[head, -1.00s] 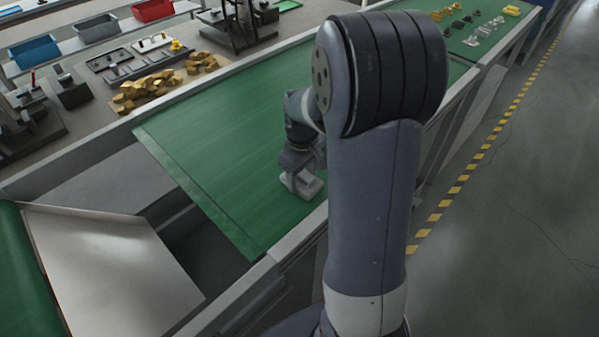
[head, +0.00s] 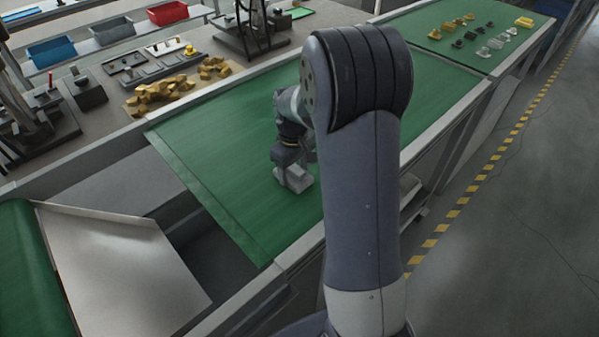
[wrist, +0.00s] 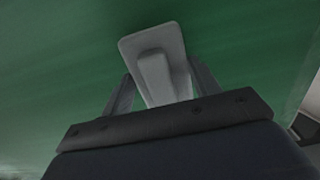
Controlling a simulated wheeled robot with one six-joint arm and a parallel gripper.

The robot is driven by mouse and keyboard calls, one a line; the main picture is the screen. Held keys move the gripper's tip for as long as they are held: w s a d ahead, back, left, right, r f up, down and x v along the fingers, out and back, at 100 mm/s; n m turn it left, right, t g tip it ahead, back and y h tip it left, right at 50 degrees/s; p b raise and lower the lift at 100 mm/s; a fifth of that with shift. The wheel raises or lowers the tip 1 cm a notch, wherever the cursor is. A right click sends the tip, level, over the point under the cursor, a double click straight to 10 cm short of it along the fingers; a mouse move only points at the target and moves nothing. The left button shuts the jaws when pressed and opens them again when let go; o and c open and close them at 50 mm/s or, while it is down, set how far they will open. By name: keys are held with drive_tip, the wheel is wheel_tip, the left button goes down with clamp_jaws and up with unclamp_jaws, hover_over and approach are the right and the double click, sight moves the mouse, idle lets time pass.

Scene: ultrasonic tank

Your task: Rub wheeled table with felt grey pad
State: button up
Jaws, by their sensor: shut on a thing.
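A grey pad (head: 296,182) with a raised block-like grip is on or just above the green surface (head: 215,140) of a long bench-like unit with pale edge rails. No wheels show on this unit. My gripper (head: 292,162) points down at the pad, partly behind my arm. In the wrist view, the fingers of my gripper (wrist: 160,82) are on both sides of the grip of the pad (wrist: 138,46). The pad's underside is hidden, so contact with the green surface cannot be told.
A workbench behind holds yellow-brown pieces (head: 160,92), a red bin (head: 168,13) and a blue bin (head: 52,51). Small parts lie on a second green surface (head: 425,22) at upper right. A metal sheet (head: 125,270) is at lower left. The green surface around the pad is clear.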

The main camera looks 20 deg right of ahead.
drive_tip(key=shift+w+a+f, duration=0.1)
drive_tip(key=shift+w+a, duration=0.25)
drive_tip(key=shift+w, duration=0.5)
drive_tip(key=shift+w+a+f, duration=0.1)
drive_tip(key=shift+w+a, duration=0.25)
drive_tip(key=shift+w, duration=0.45)
drive_tip(key=shift+w+a+r+p, duration=0.1)
drive_tip(key=shift+w+a+p, duration=0.3)
drive_tip(key=shift+w, duration=0.4)
drive_tip(key=shift+w+a+r+p, duration=0.1)
drive_tip(key=shift+w+a+p, duration=0.2)
drive_tip(key=shift+w, duration=0.5)
wheel_tip(320, 180, up, 6)
drive_tip(key=p, duration=0.4)
wheel_tip(320, 180, up, 3)
drive_tip(key=shift+p, duration=0.4)
